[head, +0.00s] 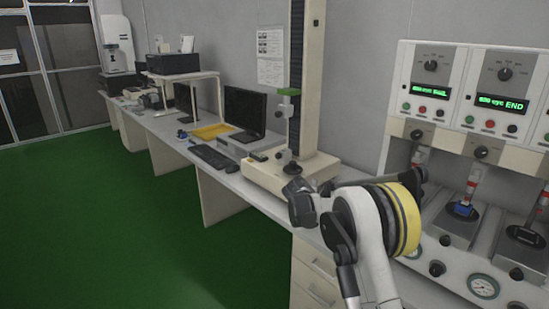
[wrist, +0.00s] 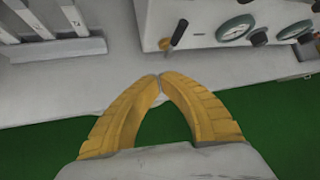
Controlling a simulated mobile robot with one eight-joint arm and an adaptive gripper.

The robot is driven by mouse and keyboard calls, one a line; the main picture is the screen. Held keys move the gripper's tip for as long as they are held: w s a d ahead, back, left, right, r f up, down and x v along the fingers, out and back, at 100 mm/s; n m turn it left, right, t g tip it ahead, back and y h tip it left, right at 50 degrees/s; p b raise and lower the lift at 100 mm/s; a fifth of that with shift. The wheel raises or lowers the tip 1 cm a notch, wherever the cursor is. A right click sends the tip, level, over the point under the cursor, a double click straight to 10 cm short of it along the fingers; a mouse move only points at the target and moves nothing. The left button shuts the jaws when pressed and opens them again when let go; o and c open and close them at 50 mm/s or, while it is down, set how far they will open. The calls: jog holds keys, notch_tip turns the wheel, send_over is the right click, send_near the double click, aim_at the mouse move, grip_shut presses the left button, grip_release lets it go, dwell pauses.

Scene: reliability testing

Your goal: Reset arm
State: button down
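My arm (head: 370,235) rises from the bottom of the head view, in front of the bench and the test machine. It is bent, with a dark joint at the left and a yellow and black rounded part at the right. In the wrist view the two yellow curved fingers of my gripper (wrist: 159,76) meet at their tips. Nothing shows between them except green floor and a strip of bench. In the head view I cannot make out the fingertips.
The machine with displays (head: 470,95) and gauges (wrist: 236,27) stands at the right. A black-handled lever (wrist: 178,33) projects from its front in the wrist view. A tall tester (head: 305,80), monitor (head: 245,110) and keyboard (head: 213,157) occupy the bench. Green floor (head: 110,230) is clear at left.

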jog(key=s+a+r+m+t+y, duration=0.1)
jog(key=s+a+r+m+y, duration=0.1)
jog(key=s+r+m, duration=0.6)
jog(key=s+a+r+m+t+y, duration=0.1)
jog(key=s+a+r+m+y, duration=0.3)
jog(key=s+r, duration=0.7)
jog(key=s+a+f+m+t+y, duration=0.1)
jog(key=s+a+f+m, duration=0.1)
jog(key=s+m, duration=0.5)
jog(key=s+a+f+m+t+y, duration=0.1)
jog(key=s+m, duration=0.6)
jog(key=s, duration=0.8)
jog(key=shift+a+f+t+y, duration=0.3)
jog(key=shift+a+f+t, duration=0.2)
jog(key=shift+a+f, duration=0.45)
jog(key=shift+a+r, duration=0.15)
jog(key=shift+r, duration=0.05)
